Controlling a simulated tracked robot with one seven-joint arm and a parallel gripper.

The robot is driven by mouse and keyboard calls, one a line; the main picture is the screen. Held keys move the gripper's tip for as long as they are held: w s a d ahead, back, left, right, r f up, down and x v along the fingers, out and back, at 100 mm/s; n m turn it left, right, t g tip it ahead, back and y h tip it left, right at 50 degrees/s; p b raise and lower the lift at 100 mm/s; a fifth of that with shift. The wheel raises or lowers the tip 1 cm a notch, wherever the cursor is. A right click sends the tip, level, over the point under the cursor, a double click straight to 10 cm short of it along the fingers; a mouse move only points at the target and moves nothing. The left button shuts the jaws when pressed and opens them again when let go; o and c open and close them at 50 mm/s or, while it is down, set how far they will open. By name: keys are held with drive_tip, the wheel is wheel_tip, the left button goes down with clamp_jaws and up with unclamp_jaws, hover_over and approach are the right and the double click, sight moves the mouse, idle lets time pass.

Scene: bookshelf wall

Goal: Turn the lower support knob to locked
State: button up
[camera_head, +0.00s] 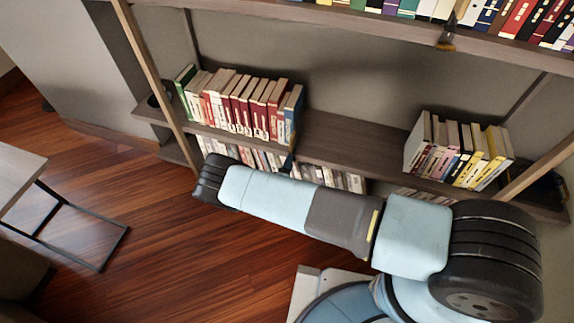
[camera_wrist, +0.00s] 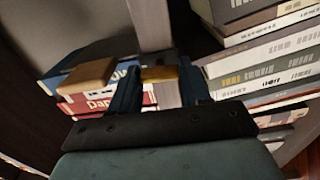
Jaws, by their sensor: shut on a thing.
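In the wrist view my gripper (camera_wrist: 160,85) has its two dark blue fingers on either side of a small brass-yellow piece (camera_wrist: 160,73), and it is shut on it. This piece appears to be the lower support knob; its lower part and any lock marking are hidden or too small to read. A dark fitting with a brass-coloured end (camera_head: 447,38) is on the upper shelf edge.
Books stand close on both sides of my gripper: red and blue ones (camera_wrist: 105,98) to the left, grey ones (camera_wrist: 265,65) to the right. The middle shelf (camera_head: 345,145) is bare between two book rows. A low table (camera_head: 18,170) stands left on open wooden floor.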

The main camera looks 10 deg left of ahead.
drive_tip(key=shift+s+f, duration=0.15)
drive_tip(key=shift+f, duration=0.05)
drive_tip(key=o, duration=0.8)
drive_tip(key=shift+o, duration=1.3)
drive_tip(key=shift+r, duration=0.1)
drive_tip(key=s+a, duration=0.1)
drive_tip(key=s, duration=1.2)
drive_tip(key=shift+s, duration=0.3)
